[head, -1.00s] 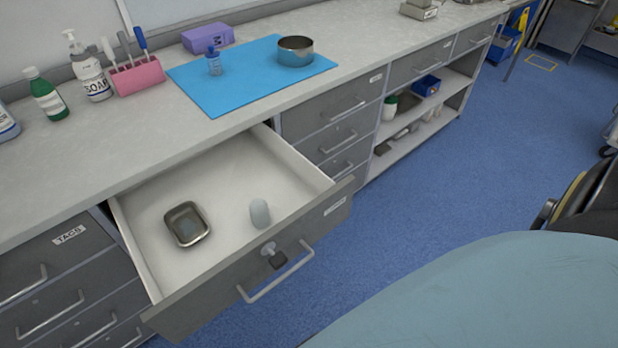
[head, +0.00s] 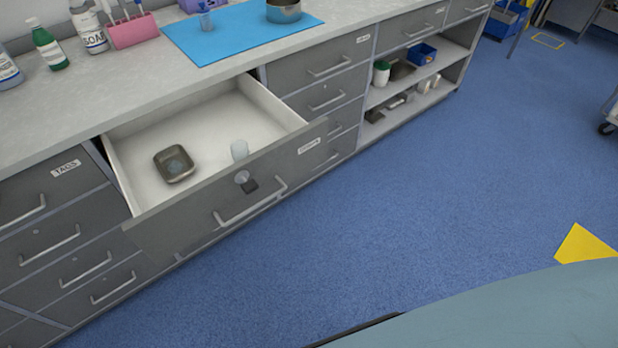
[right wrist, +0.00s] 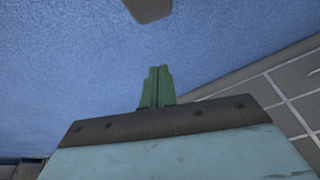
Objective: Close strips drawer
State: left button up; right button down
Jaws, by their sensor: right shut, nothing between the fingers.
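The strips drawer (head: 285,158) is pulled out from the counter in the head view, with its label near the right end of the front. Its bar handle (head: 250,205) and a lock with a key (head: 244,180) are on the front. Neither gripper shows in the head view.
The worktop (head: 90,105) carries a blue mat (head: 235,35), bottles and a pink holder (head: 135,30). A drawer labelled TAGS (head: 45,185) is shut to the left. A pale teal surface (head: 500,310) fills the lower right corner. Blue floor (head: 430,200) is clear between.

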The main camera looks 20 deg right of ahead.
jog(key=w+a+r+m+t+b, duration=0.1)
jog(key=w+r+m+t+b, duration=0.25)
jog(key=w, duration=0.85)
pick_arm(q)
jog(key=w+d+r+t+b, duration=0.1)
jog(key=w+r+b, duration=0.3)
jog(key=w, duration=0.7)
pick_arm(e)
jog(key=m+t+y+b, duration=0.5)
jog(key=m+t+b, duration=0.1)
jog(key=m+t, duration=0.4)
send_near(289, 165)
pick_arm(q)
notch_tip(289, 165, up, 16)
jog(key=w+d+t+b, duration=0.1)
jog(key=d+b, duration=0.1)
pick_arm(e)
jog(key=b+x, duration=0.1)
jog(key=x, duration=0.5)
jog(key=shift+f, duration=0.1)
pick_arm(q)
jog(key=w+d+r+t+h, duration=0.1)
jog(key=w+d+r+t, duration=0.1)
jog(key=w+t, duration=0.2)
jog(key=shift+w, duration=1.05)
pick_arm(e)
jog(key=shift+w+a, duration=0.1)
jog(key=shift+w, duration=0.3)
